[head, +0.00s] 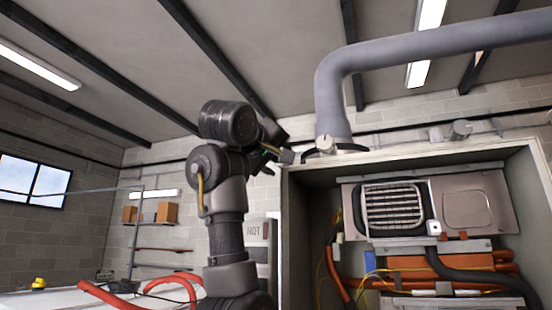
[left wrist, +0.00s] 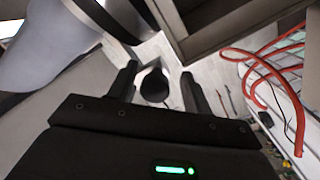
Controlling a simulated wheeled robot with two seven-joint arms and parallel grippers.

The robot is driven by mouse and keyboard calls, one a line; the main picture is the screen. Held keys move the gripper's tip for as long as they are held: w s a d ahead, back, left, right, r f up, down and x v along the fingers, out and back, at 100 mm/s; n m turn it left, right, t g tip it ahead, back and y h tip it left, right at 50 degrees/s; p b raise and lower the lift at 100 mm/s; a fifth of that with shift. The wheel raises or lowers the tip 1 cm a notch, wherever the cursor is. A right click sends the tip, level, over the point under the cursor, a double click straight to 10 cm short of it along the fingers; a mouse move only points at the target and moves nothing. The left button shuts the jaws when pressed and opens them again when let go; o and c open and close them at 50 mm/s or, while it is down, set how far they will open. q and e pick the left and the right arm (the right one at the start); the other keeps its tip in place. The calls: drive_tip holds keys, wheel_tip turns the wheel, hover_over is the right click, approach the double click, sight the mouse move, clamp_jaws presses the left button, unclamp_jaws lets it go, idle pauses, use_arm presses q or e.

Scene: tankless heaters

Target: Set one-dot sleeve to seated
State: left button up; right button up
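A thick grey pipe (head: 333,92) bends down onto the top of the open heater cabinet (head: 288,215). At its foot is a lighter collar (head: 333,143) with a dark curved band beside it. I see no dot mark, so I cannot tell whether this is the one-dot sleeve. My left gripper (head: 278,152) is by the cabinet's top left corner, left of the collar. In the left wrist view its fingers (left wrist: 158,75) are apart, with a dark round-ended piece (left wrist: 154,86) showing between them and gaps on both sides. The pipe (left wrist: 45,50) fills that view's upper left. My right gripper is out of view.
The cabinet holds a grilled unit (head: 394,208), orange pipes (head: 440,263) and a black hose (head: 470,272). Red hoses (head: 165,283) lie on a white surface at lower left. Shelves with boxes (head: 166,212) stand by the back wall. Space left of my arm is open.

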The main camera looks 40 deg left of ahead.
use_arm(q)
drive_tip(key=shift+r, duration=0.1)
drive_tip(key=shift+s+b, duration=0.45)
drive_tip(key=shift+s, duration=0.05)
drive_tip(key=s+d+b, duration=0.2)
drive_tip(key=s+b, duration=0.3)
drive_tip(key=s, duration=0.4)
drive_tip(key=shift+s, duration=0.3)
